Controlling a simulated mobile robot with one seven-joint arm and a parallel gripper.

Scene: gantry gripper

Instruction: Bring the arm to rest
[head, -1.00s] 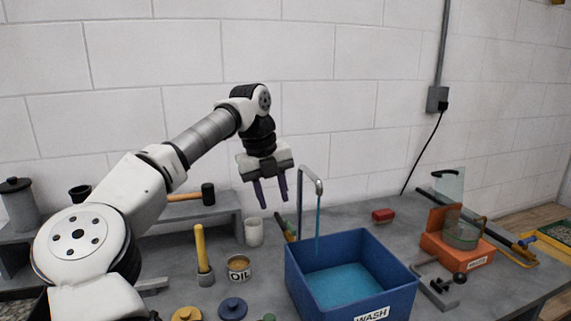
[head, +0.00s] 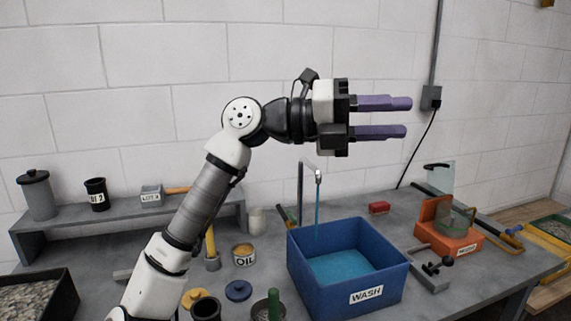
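My gripper (head: 407,117) is raised in the air above the back of the bench, over the blue wash tub's area. It points to the right, its two purple fingers level and spread apart with nothing between them. My arm rises from the bottom left, bends at a white joint and runs level to the gripper. It touches nothing that I can see. The lower arm covers part of the bench and shelf behind it.
The blue tub (head: 377,272) labelled WASH holds water under a tap (head: 312,167). An OIL tin (head: 244,256) stands left of it. An orange block (head: 449,238) stands right. Air around the gripper is free.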

